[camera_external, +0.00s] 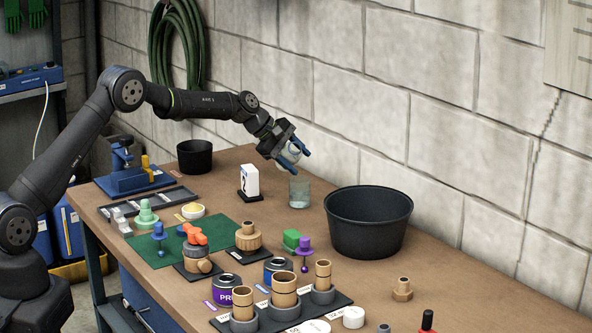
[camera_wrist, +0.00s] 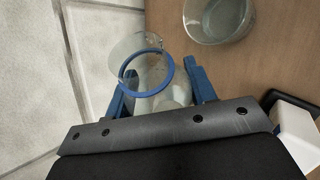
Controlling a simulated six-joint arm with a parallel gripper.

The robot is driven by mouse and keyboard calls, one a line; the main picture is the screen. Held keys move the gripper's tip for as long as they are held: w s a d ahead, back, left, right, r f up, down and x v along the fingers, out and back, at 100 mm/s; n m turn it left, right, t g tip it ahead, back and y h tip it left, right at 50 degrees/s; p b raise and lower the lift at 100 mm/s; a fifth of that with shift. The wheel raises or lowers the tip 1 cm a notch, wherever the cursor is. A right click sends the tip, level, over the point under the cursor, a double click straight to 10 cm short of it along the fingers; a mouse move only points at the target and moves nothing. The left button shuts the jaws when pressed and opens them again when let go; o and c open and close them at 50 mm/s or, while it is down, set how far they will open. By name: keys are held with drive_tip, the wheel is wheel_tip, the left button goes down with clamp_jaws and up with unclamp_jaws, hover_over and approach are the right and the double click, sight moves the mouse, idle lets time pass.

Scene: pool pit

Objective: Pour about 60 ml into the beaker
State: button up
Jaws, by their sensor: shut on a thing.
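My gripper (camera_external: 291,151) is shut on a clear vessel (camera_wrist: 142,62) with a blue ring. The blue fingers stand on both sides of the vessel in the wrist view. In the external view it appears tilted, partly hidden by the fingers. The clear beaker (camera_external: 299,193) stands upright on the table, just below my gripper. It holds some pale bluish liquid in its lower part. In the wrist view the beaker (camera_wrist: 218,18) is at the top, apart from the held vessel. No stream between them can be made out. The liquid level in the held vessel is unclear.
A white box (camera_external: 249,180) on a black stand is left of the beaker. A large black tub (camera_external: 368,222) stands to the right. A block wall (camera_external: 350,110) runs close behind. Pipe fittings, cans and a green mat (camera_external: 172,240) fill the front.

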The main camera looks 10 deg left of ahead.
sight(296, 147)
wheel_tip(296, 147, up, 2)
drive_tip(key=shift+s+d+r+g, duration=0.1)
drive_tip(key=shift+r+g, duration=0.15)
drive_tip(key=shift+g, duration=0.15)
drive_tip(key=shift+r+n+g+h, duration=0.3)
drive_tip(key=shift+n+g+h, duration=0.2)
drive_tip(key=shift+g+h, duration=0.1)
drive_tip(key=shift+w+a+f+n+g+h, duration=0.2)
drive_tip(key=shift+f+n+g+h, duration=0.15)
drive_tip(key=shift+f+g, duration=0.25)
drive_tip(key=shift+w+a+f+n+g+h, duration=0.1)
drive_tip(key=shift+w+f+n+g+h, duration=0.1)
drive_tip(key=shift+f+n+g+h, duration=0.3)
drive_tip(key=shift+w+a+f+n+g+h, duration=0.25)
drive_tip(key=shift+w+n+g+h, duration=0.1)
drive_tip(key=shift+g+h, duration=0.3)
drive_tip(key=shift+w+f+n+g+h+b, duration=0.15)
drive_tip(key=shift+f+n+g+h+b, duration=0.15)
drive_tip(key=shift+f+n+g+h, duration=0.2)
